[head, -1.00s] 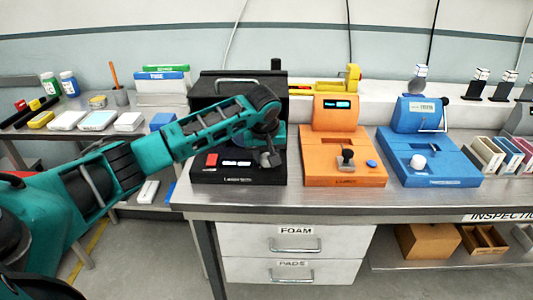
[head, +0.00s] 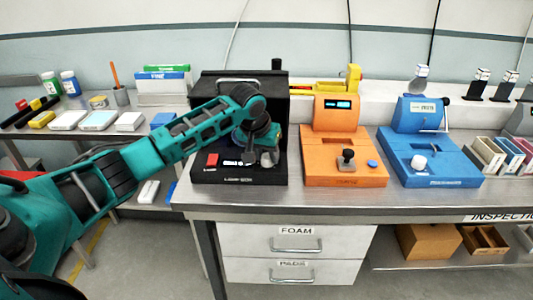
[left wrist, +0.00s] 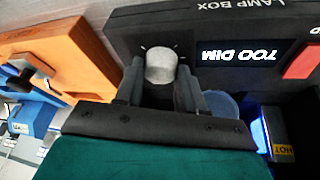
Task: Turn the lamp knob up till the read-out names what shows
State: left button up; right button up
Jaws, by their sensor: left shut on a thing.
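The black lamp box (head: 272,179) stands at the left end of the steel bench. Its pale grey knob (left wrist: 161,66) shows in the left wrist view, near white tick marks. My left gripper (left wrist: 160,82) is shut on the knob, one dark finger on each side. It shows in the head view (head: 267,154) at the front right of the box. The lit read-out (left wrist: 240,52) appears upside down in the left wrist view and says "TOO DIM". A red button (left wrist: 302,62) sits beside it. My right gripper is not in view.
A blue glow (left wrist: 260,132) shows beside a yellow "HOT" label (left wrist: 284,150) on the box. An orange device (head: 343,174) and a blue device (head: 445,172) stand to the right. A side shelf with small boxes and bottles is at the left.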

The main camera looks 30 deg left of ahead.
pick_arm(q)
jog(key=m+h, duration=0.2)
jog(key=m, duration=0.2)
jog(key=shift+m, duration=0.4)
dwell(0.4)
jog(key=o, duration=1)
jog(key=shift+a, duration=0.1)
jog(key=shift+o, duration=0.2)
jog(key=shift+r, duration=0.1)
jog(key=v, duration=1.2)
jog(key=shift+r, duration=0.45)
jog(key=shift+f, duration=0.1)
